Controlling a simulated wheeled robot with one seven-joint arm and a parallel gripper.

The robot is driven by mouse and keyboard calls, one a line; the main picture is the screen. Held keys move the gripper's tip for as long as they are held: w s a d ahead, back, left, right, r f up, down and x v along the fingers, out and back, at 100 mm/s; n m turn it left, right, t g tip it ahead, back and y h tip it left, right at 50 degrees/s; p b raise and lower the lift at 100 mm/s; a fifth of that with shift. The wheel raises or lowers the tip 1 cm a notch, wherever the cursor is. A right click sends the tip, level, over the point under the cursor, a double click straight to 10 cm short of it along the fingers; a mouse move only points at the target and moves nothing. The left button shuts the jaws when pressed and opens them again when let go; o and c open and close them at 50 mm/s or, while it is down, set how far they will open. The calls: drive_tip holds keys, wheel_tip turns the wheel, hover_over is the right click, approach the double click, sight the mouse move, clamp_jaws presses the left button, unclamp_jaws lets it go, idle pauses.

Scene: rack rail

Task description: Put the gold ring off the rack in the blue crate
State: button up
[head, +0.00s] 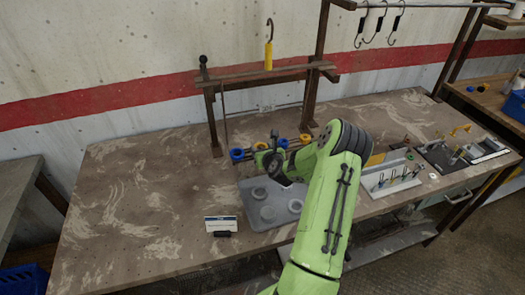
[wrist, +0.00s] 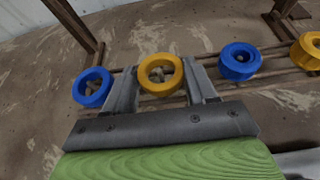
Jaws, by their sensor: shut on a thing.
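My gripper (wrist: 162,78) is shut on a gold ring (wrist: 160,74), with one finger on each side of it. The held ring is at the rack rails (wrist: 200,92); I cannot tell whether it is clear of them. A blue ring (wrist: 92,88) is to its left, another blue ring (wrist: 240,62) to its right, and a second gold ring (wrist: 308,50) at the right edge. In the head view, my gripper (head: 262,152) is at the rack, partly hiding it. A blue crate (head: 515,106) is partly visible on the side table at the far right.
A grey tray (head: 258,218) with round recesses lies before the rack, and a small white label stand (head: 221,224) beside it. A wooden frame (head: 262,76) with a yellow-handled hook stands behind. Another blue object (head: 22,281) shows at bottom left. The table's left side is clear.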

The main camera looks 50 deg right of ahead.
drive_tip(key=shift+f, duration=0.15)
drive_tip(key=o, duration=1.1)
drive_tip(key=shift+c, duration=0.2)
drive_tip(key=shift+b, duration=0.3)
